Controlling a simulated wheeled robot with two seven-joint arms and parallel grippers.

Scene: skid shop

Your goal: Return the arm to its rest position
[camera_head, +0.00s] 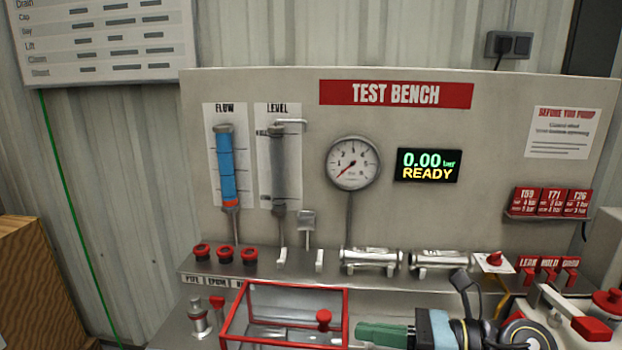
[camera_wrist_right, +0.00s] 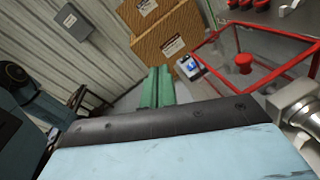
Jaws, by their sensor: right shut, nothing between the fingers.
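My right gripper (camera_head: 362,333) comes in from the right at the bottom of the head view, its green fingers pointing left. It shows in the wrist view as two green fingers (camera_wrist_right: 157,88) side by side, shut with nothing between them. My right arm (camera_head: 465,335) lies at the lower right of the head view, in front of the test bench. The fingertips are beside the front right of a red-framed clear box (camera_head: 347,305); I cannot tell the gap. My left gripper is in no view.
The bench panel (camera_head: 500,110) carries a gauge (camera_head: 353,163) and a display (camera_head: 429,166) reading 0.00 bar READY. Red caps (camera_head: 226,253), metal cylinders (camera_head: 370,262) and a red-handled lever (camera_head: 590,331) crowd the bench. Wooden crates (camera_wrist_right: 172,35) stand on the floor.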

